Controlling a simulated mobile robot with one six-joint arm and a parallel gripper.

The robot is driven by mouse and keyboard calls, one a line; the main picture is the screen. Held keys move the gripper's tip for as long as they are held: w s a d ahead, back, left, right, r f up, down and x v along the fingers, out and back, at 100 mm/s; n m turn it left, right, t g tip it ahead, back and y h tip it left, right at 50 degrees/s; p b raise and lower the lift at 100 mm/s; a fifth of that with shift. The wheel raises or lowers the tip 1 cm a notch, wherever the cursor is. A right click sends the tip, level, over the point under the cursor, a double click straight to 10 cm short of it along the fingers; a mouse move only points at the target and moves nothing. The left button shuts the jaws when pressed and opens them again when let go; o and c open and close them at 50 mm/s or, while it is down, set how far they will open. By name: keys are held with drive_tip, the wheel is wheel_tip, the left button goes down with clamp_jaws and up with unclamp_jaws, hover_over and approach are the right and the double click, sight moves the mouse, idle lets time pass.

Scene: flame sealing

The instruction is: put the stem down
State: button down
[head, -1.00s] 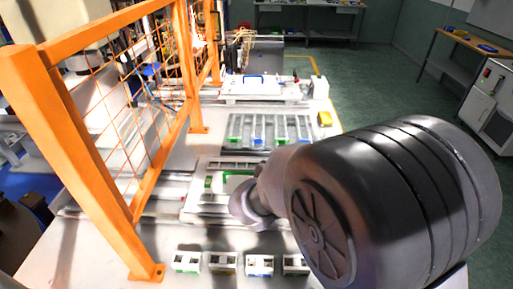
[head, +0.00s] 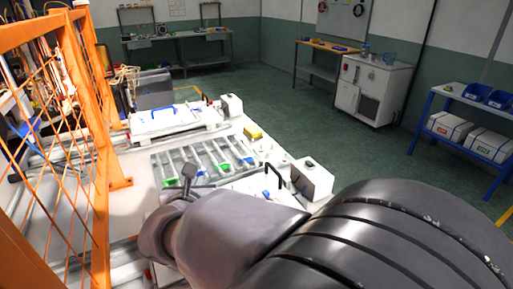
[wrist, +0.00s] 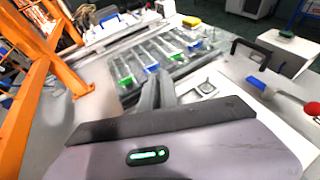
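My gripper (wrist: 156,92) points at the front edge of a grey slotted rack (wrist: 158,50). Its two fingers look closed together, and I can make out no stem between them. The rack holds several long pale stems with coloured ends. A green end (wrist: 125,82) is left of the fingertips, and a blue end (wrist: 152,69) is just beyond them in the picture. Another blue end (wrist: 195,44) is farther right. In the head view the gripper (head: 192,178) is partly behind my arm, in front of the rack (head: 200,152).
An orange mesh fence (head: 85,120) stands on the left. A white box (head: 312,178) and a black handle (head: 272,176) are to the right. A yellow block (head: 253,131) lies on the far right edge of the table. A white tray (head: 172,118) is behind the rack.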

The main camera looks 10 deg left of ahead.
wheel_tip(320, 180, down, 5)
drive_tip(key=shift+r+b, duration=0.15)
drive_tip(key=shift+b, duration=0.8)
drive_tip(key=shift+r, duration=0.2)
drive_tip(key=c, duration=2.1)
unclamp_jaws()
drive_tip(key=shift+f, duration=0.2)
drive_tip(key=o, duration=0.5)
drive_tip(key=shift+r, duration=0.15)
